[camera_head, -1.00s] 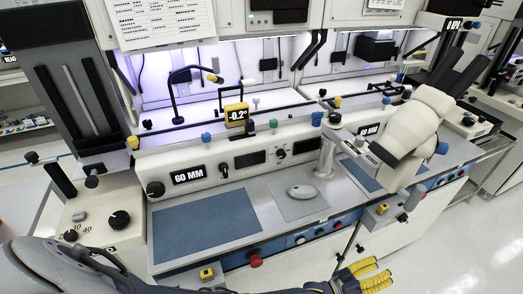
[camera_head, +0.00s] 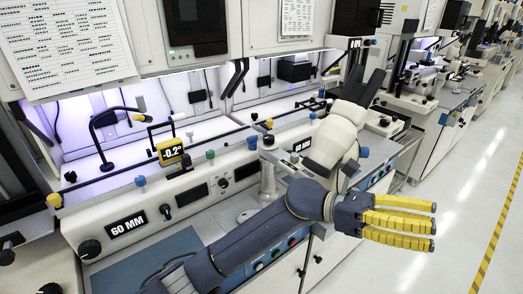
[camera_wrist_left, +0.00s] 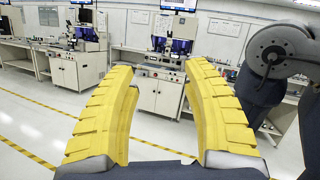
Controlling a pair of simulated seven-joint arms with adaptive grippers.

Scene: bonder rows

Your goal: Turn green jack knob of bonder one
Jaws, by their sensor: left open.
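The bonder with the "60 MM" display (camera_head: 126,224) stands at the left and middle of the head view. A small green knob (camera_head: 210,154) sits on top of its front panel, right of the yellow "-0.2°" gauge (camera_head: 171,152). I cannot tell whether this is the jack knob. My left gripper (camera_head: 425,225) is well to the right of that knob, past the white microscope head, over the aisle side. Its yellow fingers are spread and empty; they also show in the left wrist view (camera_wrist_left: 160,75). My right gripper is out of view.
The white microscope head (camera_head: 335,138) stands just behind my left forearm. More benches (camera_head: 440,110) stand along the row, and the aisle floor (camera_head: 455,210) at right is clear.

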